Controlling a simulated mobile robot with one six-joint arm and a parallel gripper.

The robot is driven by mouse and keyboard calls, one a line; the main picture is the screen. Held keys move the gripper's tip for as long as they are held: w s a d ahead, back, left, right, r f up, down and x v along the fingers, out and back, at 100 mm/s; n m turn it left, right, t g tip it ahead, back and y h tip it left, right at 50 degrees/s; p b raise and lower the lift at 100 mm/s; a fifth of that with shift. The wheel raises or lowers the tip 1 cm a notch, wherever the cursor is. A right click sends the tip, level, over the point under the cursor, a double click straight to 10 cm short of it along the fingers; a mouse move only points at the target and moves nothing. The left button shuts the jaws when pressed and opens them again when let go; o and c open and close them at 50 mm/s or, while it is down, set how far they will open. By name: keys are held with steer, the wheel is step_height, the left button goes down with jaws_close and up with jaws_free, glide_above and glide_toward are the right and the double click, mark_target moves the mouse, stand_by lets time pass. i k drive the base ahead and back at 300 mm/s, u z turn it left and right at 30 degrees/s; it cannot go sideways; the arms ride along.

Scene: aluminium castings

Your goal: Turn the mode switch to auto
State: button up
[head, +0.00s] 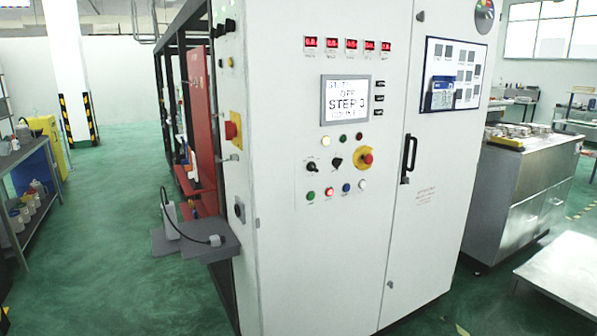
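A tall white control cabinet (290,270) stands in the middle of the head view. Its front carries two small black knobs side by side, a left knob (312,167) and a right knob (337,162). The labels are too small to read, so I cannot tell which is the mode switch or where either points. A red emergency-stop button (367,158) on a yellow ring sits right of the knobs. My gripper is not in view.
A grey shelf (215,247) with a cabled device juts from the cabinet's lower left. Several push buttons lie below the knobs. A black door handle (408,158) is to the right. A metal table (565,270) stands at the right; green floor (110,260) is clear at left.

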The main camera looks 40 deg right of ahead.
mark_target(311, 166)
steer(key=u, duration=0.65)
steer(key=k, duration=0.85)
steer(key=z, duration=0.45)
steer(key=i, duration=0.55)
steer(key=u, duration=0.15)
